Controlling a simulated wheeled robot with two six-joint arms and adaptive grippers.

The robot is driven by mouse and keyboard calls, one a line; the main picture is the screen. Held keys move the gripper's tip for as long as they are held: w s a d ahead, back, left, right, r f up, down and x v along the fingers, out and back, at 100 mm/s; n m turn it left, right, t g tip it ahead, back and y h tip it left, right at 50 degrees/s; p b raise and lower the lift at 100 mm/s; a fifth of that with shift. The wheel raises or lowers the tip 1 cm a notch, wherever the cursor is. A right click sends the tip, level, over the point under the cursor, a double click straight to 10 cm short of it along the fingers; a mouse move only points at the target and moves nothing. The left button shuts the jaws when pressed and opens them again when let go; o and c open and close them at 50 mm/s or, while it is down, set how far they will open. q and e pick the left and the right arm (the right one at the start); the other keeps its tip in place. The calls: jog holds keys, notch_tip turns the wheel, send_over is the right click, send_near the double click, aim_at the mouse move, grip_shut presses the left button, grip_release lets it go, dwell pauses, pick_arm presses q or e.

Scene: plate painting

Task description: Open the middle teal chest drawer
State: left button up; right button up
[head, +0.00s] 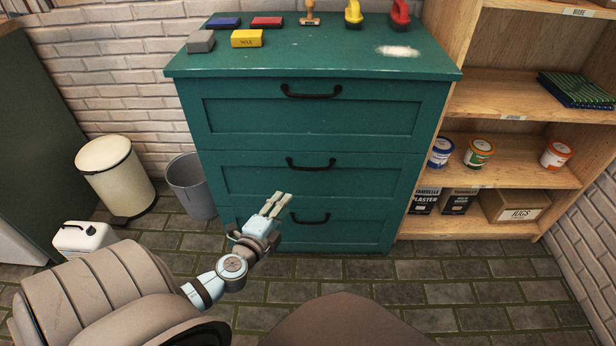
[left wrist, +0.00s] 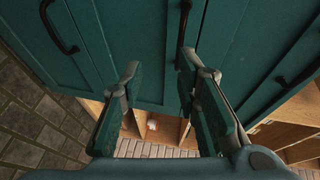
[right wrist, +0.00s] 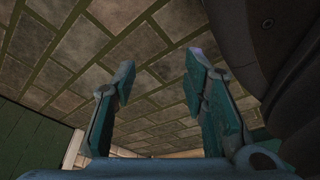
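The teal chest (head: 320,62) stands against the brick wall with three drawers, all shut. The middle drawer (head: 250,175) has a dark curved handle (head: 311,165). My left gripper (head: 281,198) is in front of the chest, below and left of that handle in the head view. In the left wrist view the left gripper (left wrist: 158,68) is open and empty, facing the drawer fronts. A dark handle, apparently the middle one (left wrist: 184,20), shows beyond the right fingertip. My right gripper (right wrist: 158,72) is open and empty over the floor, outside the head view.
The bottom drawer handle (head: 310,219) is close to my left gripper. Blocks, a stamp and other tools stand on the chest top. A wooden shelf (head: 525,178) with paint tins stands right. A grey bin (head: 192,186) and cream bin (head: 115,175) stand left. Floor ahead is clear.

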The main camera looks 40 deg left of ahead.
aim_at(308, 170)
pick_arm(q)
jog(key=shift+m+t, duration=0.4)
jog(key=shift+t, duration=0.1)
jog(key=x, duration=0.5)
jog(key=r+b+x, duration=0.1)
jog(key=x, duration=0.4)
jog(key=d+r+x, duration=0.1)
jog(key=x, duration=0.3)
jog(key=shift+w+a+r, duration=0.1)
jog(key=shift+w+a, duration=0.1)
jog(key=shift+w, duration=0.45)
grip_shut()
pick_arm(e)
jog(key=shift+w+a, duration=0.15)
jog(key=shift+w, duration=0.55)
jog(key=shift+w+a, duration=0.15)
jog(key=shift+w, duration=0.55)
